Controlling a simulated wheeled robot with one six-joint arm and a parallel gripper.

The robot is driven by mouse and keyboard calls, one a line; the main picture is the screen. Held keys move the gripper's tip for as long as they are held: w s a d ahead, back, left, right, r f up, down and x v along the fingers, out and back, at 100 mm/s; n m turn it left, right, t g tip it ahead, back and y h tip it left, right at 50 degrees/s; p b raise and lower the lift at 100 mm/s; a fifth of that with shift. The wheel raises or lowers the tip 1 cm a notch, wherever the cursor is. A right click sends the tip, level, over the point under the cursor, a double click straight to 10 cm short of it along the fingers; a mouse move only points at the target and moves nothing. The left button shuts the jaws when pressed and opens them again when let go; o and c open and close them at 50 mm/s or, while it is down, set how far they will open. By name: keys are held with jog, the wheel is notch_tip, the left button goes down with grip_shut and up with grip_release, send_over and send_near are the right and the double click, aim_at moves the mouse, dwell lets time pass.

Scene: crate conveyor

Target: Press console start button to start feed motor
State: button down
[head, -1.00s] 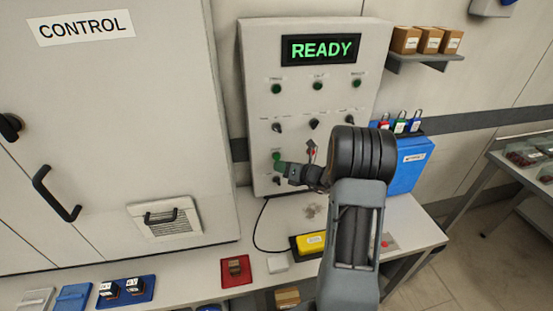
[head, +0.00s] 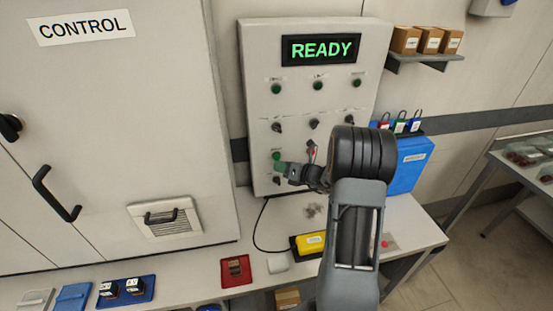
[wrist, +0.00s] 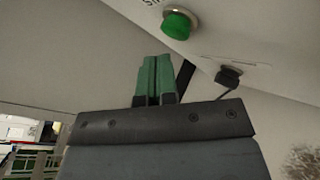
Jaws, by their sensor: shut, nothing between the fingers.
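The console (head: 262,100) stands upright on the bench with a green "READY" display (head: 320,49). The green start button (head: 277,156) is at its lower left, and shows large in the wrist view (wrist: 177,24). My gripper (head: 281,168) is shut and empty, its green fingertips just below the button in the head view. In the wrist view the shut fingers (wrist: 154,75) point toward the console, with the button beyond and slightly right of the tips. A gap shows between tips and button; contact is not visible. Part of the button's label is cut off.
Black switches (head: 313,124) and green lamps (head: 318,86) sit higher on the console. A dark knob (wrist: 229,76) lies right of and below the button in the wrist view. A yellow device (head: 311,243) and a red tray (head: 237,270) are on the bench (head: 205,262).

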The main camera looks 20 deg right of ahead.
jog(key=shift+w, duration=0.2)
jog(key=shift+w+d, duration=0.1)
jog(key=shift+w, duration=0.1)
jog(key=shift+w+d, duration=0.1)
jog(key=shift+w, duration=0.35)
dwell(0.7)
jog(key=shift+s, duration=0.1)
jog(key=shift+s+a, duration=0.2)
jog(key=shift+s, duration=0.55)
jog(key=shift+s, duration=0.1)
jog(key=shift+s+a+p, duration=0.2)
jog(key=shift+s+a, duration=0.05)
jog(key=shift+s, duration=0.95)
jog(key=shift+s+a+p, duration=0.2)
jog(key=shift+s, duration=0.95)
